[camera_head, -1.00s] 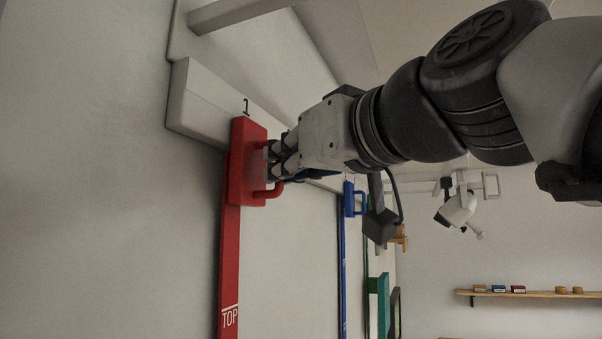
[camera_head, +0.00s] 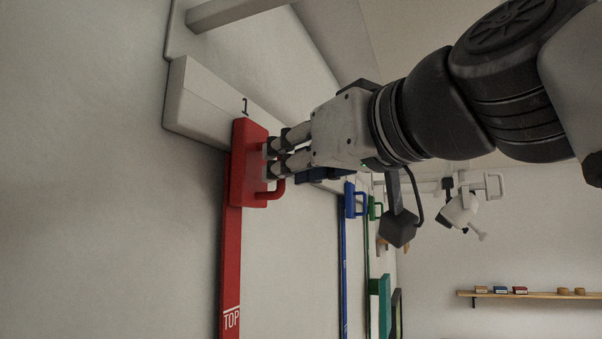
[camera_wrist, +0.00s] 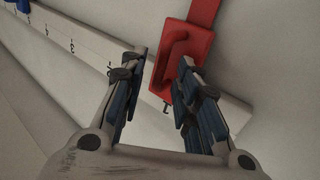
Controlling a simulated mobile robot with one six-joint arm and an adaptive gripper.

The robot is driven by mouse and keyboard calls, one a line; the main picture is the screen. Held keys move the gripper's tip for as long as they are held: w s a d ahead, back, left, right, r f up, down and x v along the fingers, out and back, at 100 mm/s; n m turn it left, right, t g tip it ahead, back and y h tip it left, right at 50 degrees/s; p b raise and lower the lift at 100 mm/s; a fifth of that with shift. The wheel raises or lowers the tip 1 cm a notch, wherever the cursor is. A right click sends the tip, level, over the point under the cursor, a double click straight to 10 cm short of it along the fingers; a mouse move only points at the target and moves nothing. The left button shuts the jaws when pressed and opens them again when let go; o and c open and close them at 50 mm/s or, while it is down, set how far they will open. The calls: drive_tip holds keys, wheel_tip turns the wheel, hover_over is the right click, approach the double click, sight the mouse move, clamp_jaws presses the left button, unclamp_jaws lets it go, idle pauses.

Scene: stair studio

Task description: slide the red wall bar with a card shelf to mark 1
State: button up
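The red wall bar (camera_head: 231,265) hangs from the white rail (camera_head: 195,105) by a red block (camera_head: 248,165) with a loop handle (camera_head: 275,192). The block is at the printed mark 1 (camera_head: 246,106), which also shows right by the block's end in the wrist view (camera_wrist: 167,108). My gripper (camera_head: 270,160) is in front of the block by the handle. In the wrist view my gripper (camera_wrist: 158,66) is open, its fingers well apart. The handle (camera_wrist: 177,57) appears between the fingertips, nearer the right one, which hides part of it. I cannot tell whether it touches. The card shelf is not clear.
A blue bar with a handle (camera_head: 355,200) and a green one (camera_head: 376,208) hang farther along the rail. A teal panel (camera_head: 380,300) is beyond them. A wooden shelf (camera_head: 530,294) with small items is on the far wall.

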drive_tip(key=v, duration=0.5)
drive_tip(key=shift+s+d, duration=0.2)
drive_tip(key=shift+s, duration=0.1)
drive_tip(key=shift+s, duration=0.15)
drive_tip(key=d+f+m+g+h+b, duration=0.2)
drive_tip(key=f+b, duration=0.2)
drive_tip(key=f, duration=0.9)
drive_tip(key=w+d+f+m+g+h+b, duration=0.15)
drive_tip(key=f+b, duration=0.25)
drive_tip(key=f, duration=0.9)
drive_tip(key=d+f+m+g+h+b, duration=0.15)
drive_tip(key=f+b, duration=0.25)
drive_tip(key=f, duration=0.9)
drive_tip(key=s+d+f+g+h+b, duration=0.1)
drive_tip(key=s+f+b, duration=0.3)
drive_tip(key=f, duration=0.9)
drive_tip(key=s+d+f+m+g+h+b, duration=0.1)
drive_tip(key=s+d+f+g+h+b, duration=0.1)
drive_tip(key=f, duration=1.1)
drive_tip(key=s+d+f+m+g+h+b, duration=0.1)
drive_tip(key=s+d+f+b, duration=0.3)
drive_tip(key=f, duration=1)
drive_tip(key=s+g+h+b, duration=0.1)
drive_tip(key=s+b, duration=0.1)
drive_tip(key=s, duration=0.1)
